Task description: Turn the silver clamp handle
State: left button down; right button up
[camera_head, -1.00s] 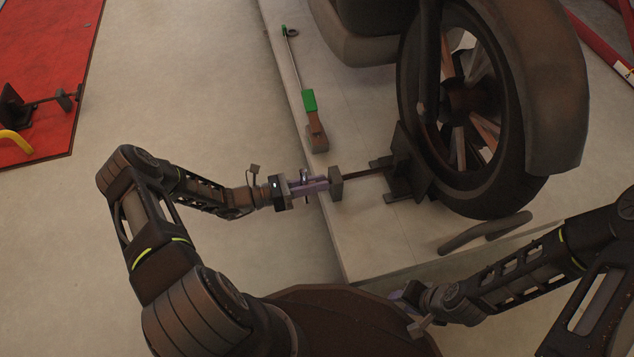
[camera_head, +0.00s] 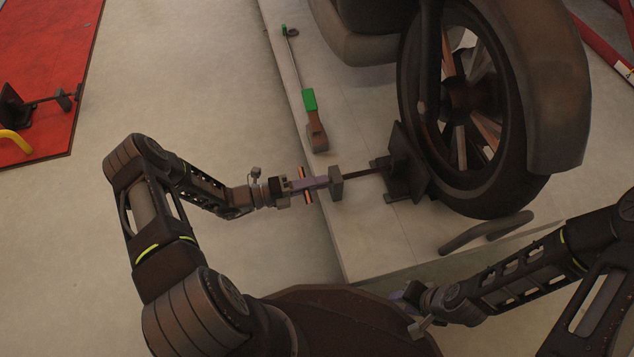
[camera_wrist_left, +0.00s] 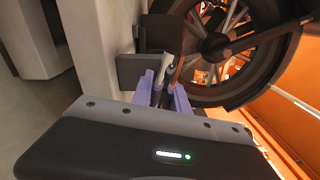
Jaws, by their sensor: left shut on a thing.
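The silver clamp handle (camera_head: 306,187) is a thin bar at the outer end of the wheel clamp's screw, left of the lift's edge. My left gripper (camera_head: 318,183) is shut on it, its purple fingers pointing right. In the left wrist view the purple fingers (camera_wrist_left: 166,92) close around the bar, whose end sticks up between them. The clamp's grey block (camera_head: 336,184) and dark jaw plate (camera_head: 408,163) stand on the lift against the tyre. My right gripper (camera_head: 412,312) is low in the head view, partly hidden; its jaw state is unclear.
A motorcycle wheel (camera_head: 470,110) stands on the pale lift platform (camera_head: 365,235). A curved grey bar (camera_head: 485,232) is near the front. A red lift (camera_head: 50,60) with another clamp is at far left. Floor between lifts is clear.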

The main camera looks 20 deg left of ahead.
pick_arm(q)
jog(key=n, duration=0.4)
jog(key=shift+n, duration=0.4)
jog(key=c, duration=1.2)
grip_release()
jog(key=shift+c, duration=0.2)
jog(key=shift+a, duration=0.1)
jog(key=p+v, duration=0.1)
jog(key=v, duration=0.6)
jog(key=shift+s+a, duration=0.2)
jog(key=shift+s, duration=0.05)
